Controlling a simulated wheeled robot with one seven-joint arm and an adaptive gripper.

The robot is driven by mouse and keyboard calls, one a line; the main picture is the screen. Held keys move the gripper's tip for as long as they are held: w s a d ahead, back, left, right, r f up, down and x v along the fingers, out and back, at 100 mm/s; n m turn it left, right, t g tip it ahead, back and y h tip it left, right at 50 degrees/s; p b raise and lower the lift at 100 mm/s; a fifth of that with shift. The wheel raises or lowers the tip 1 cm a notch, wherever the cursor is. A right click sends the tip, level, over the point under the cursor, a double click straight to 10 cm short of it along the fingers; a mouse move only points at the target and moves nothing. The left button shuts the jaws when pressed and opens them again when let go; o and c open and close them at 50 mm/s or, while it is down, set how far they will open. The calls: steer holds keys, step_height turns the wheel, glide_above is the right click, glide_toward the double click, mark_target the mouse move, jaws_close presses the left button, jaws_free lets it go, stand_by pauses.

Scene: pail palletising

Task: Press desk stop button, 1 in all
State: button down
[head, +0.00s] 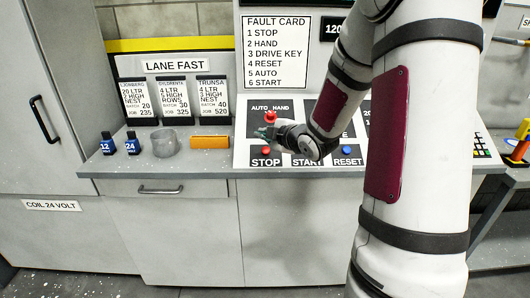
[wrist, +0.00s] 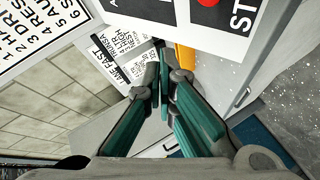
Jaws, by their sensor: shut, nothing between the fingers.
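The red stop button (head: 265,150) sits on the sloped white desk panel, just above the STOP label (head: 265,162). In the wrist view the red button (wrist: 208,2) shows at the top edge, beside part of the label. My gripper (head: 262,133) is over the panel in the head view, its teal fingers pointing left, just above the stop button in the picture. I cannot tell its height off the panel. In the wrist view my gripper (wrist: 163,68) has its fingers together and empty, pointing away from the red button.
A red AUTO/HAND knob (head: 271,117) is close behind my fingers. The blue reset button (head: 347,150) is further right. My arm hides the panel's right part.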

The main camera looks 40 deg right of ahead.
steer(key=shift+w+d+f+b, duration=0.35)
steer(key=shift+w+f+b, duration=0.25)
steer(key=shift+f, duration=0.45)
steer(key=shift+w+d+f+b, duration=0.3)
steer(key=shift+w+f+b, duration=0.1)
steer(key=shift+f+b, duration=0.5)
steer(key=shift+w+d+f+b, duration=0.35)
steer(key=shift+w+f+b, duration=0.2)
steer(key=shift+f, duration=0.6)
steer(key=shift+f, duration=0.1)
steer(key=shift+w+d+f+b, duration=0.1)
steer(key=shift+f+b, duration=0.15)
steer(key=shift+b, duration=0.15)
steer(key=shift+w+d+f+b, duration=0.15)
steer(key=shift+f+b, duration=0.2)
steer(key=shift+f, duration=0.05)
steer(key=shift+r, duration=0.15)
steer(key=shift+s+a+r+p, duration=0.25)
steer(key=shift+s+r+p, duration=0.1)
steer(key=shift+r+p, duration=0.25)
steer(key=r+p, duration=0.1)
steer(key=s+a+r, duration=0.1)
steer(key=r, duration=0.1)
steer(key=s+r+p, duration=0.1)
steer(key=shift+a+r+p, duration=0.15)
steer(key=shift+a+p, duration=0.05)
steer(key=shift+p, duration=0.15)
